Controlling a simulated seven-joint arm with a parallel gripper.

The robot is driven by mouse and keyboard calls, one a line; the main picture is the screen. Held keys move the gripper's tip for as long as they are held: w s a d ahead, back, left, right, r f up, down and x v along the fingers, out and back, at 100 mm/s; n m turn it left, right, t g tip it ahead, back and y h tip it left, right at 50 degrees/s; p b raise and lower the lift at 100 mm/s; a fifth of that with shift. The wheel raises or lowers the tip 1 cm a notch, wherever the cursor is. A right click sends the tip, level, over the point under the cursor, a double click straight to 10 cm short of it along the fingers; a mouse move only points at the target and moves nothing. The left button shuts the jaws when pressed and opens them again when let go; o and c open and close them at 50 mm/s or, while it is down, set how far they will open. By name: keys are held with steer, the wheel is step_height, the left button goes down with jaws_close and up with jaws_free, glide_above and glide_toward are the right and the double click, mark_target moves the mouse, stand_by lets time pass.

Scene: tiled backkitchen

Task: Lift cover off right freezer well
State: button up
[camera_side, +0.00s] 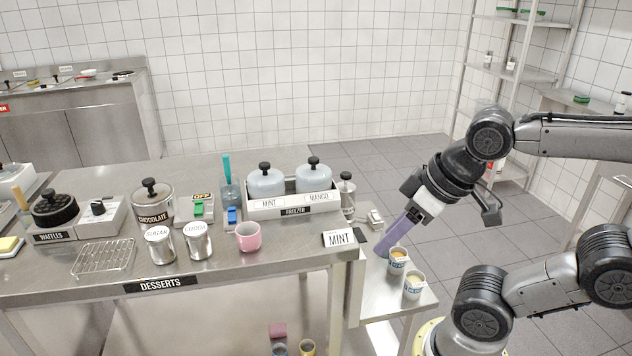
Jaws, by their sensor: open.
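The freezer (294,213) is a white box with two wells on the steel table. The right well, labelled MANGO, has a rounded grey cover (313,177) with a black knob (313,161) seated on it. The left well, labelled MINT, has a matching cover (265,184) seated on it. My gripper (384,245) is to the right of the freezer, tilted down and left near the table's right end, apart from both covers. A long purple finger-like part extends from it; the gap between the jaws is hard to see from this side.
A jar with a black top (347,188) stands close at the freezer's right end. Two small cups (413,285) stand on a lower side table.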

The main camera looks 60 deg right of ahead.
steer(key=shift+o, duration=0.3)
steer(key=shift+o, duration=1.4)
